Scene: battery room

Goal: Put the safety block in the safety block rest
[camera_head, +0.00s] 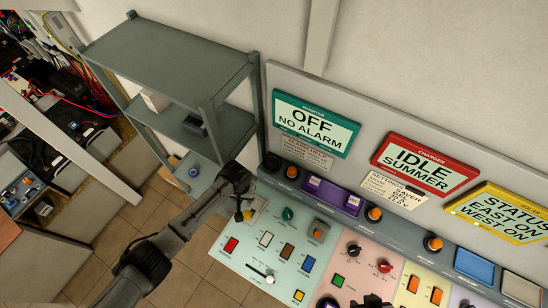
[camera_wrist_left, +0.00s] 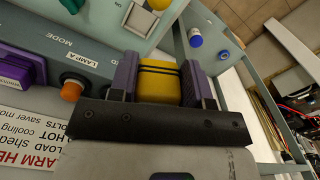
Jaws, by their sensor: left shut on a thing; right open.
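The safety block (camera_wrist_left: 160,82) is yellow with two black stripes. In the left wrist view it sits between the two purple fingers of my left gripper (camera_wrist_left: 160,85), which is shut on it. In the head view my left gripper (camera_head: 238,182) is over the left end of the grey rail, and the block is not clearly visible. A purple holder (camera_head: 330,197) with two white labels sits on that rail, right of the gripper; its edge also shows in the left wrist view (camera_wrist_left: 15,70). I cannot tell whether it is the rest. My right gripper (camera_head: 372,301) is open at the bottom edge, mostly cut off.
Orange knobs (camera_head: 291,172) stand along the rail close to my left gripper. Below it, a pale green panel (camera_head: 222,259) carries coloured buttons and a slider. A grey shelf (camera_head: 165,50) stands at the left, with a blue roll (camera_head: 193,172) low down. Sign boards (camera_head: 317,122) line the back.

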